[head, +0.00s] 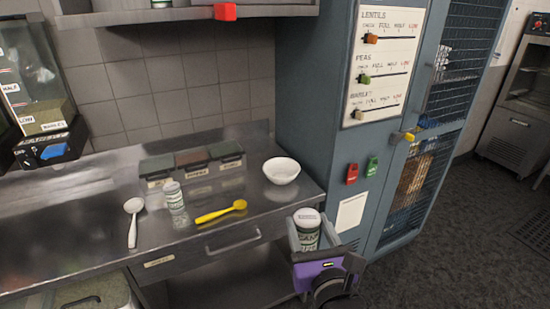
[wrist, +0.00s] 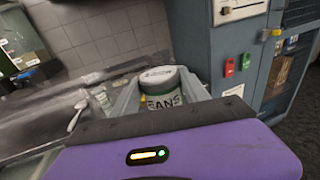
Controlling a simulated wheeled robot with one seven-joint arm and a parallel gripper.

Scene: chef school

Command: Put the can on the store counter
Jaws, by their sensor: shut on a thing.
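A can (head: 308,226) with a white lid and a dark green label, its lettering partly readable as "EANS", is held upright in my gripper (head: 306,236). The can also shows in the wrist view (wrist: 163,92), between the two grey fingers, which are shut on it. Its lower part is hidden by my gripper's purple body. The steel counter (head: 105,225) lies to the left of the can, and my gripper is in front of the counter's right front corner, apart from the counter top as far as I can see.
A blue cabinet (head: 320,120) stands to the right. The counter's front edge is fairly clear.

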